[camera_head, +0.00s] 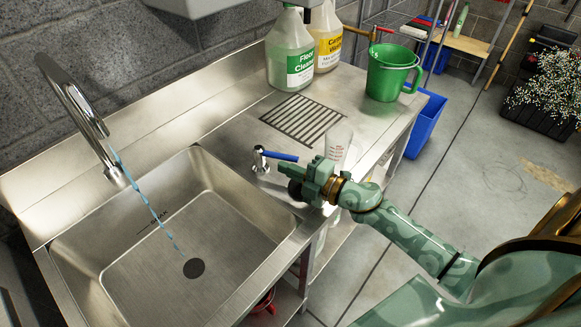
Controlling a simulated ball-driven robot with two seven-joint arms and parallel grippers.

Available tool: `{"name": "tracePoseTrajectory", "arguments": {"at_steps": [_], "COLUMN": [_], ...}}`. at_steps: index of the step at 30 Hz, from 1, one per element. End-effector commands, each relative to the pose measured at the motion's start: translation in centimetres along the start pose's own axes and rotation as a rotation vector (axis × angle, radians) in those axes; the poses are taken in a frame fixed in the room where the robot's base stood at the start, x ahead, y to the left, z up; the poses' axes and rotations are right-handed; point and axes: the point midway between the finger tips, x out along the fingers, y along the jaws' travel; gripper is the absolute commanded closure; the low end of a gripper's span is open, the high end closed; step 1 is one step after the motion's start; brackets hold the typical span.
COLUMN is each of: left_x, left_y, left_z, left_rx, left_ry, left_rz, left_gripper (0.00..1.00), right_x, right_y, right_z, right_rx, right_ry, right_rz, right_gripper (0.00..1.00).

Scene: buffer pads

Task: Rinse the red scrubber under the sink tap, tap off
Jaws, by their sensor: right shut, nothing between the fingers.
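The sink tap (92,112) arches over the steel sink basin (215,215). A thin blue stream of water (150,205) runs from its spout toward the dark drain (194,268). A small tap handle with a blue lever (281,155) stands on the counter right of the basin. My right gripper (284,171) is shut and empty, just below and beside the blue lever; I cannot tell whether they touch. I cannot make out the red scrubber; no scrubber shows in the basin. My left gripper is not in view.
A clear bottle (338,142) stands close behind my right gripper. A green jug (391,72), a floor cleaner bottle (291,52) and a yellow-labelled bottle (327,40) stand at the counter's back. A drain grate (303,117) lies before them. A blue bin (426,125) stands right.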

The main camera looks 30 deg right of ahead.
Motion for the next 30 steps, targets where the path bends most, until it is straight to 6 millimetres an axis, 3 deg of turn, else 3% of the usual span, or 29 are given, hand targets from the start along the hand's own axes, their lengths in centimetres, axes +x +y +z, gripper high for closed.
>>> {"name": "tracePoseTrajectory", "arguments": {"at_steps": [5, 15, 22, 30], "left_x": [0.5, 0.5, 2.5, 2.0], "left_y": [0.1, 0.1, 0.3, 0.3], "left_z": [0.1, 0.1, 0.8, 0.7], "left_rx": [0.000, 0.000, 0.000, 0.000], "left_ry": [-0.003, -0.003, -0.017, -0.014], "left_rz": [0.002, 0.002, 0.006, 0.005], "left_gripper": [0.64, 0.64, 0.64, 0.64], "right_x": [0.2, 0.3, 0.4, 0.5], "right_y": [-0.1, 0.1, -0.1, 0.6], "right_z": [1.2, 1.3, 3.1, 3.9], "right_rx": [0.000, -0.001, -0.011, -0.006], "right_ry": [0.000, 0.001, 0.127, 0.128], "right_rz": [0.000, 0.000, -0.029, -0.024], "right_gripper": [1.00, 1.00, 1.00, 1.00]}}
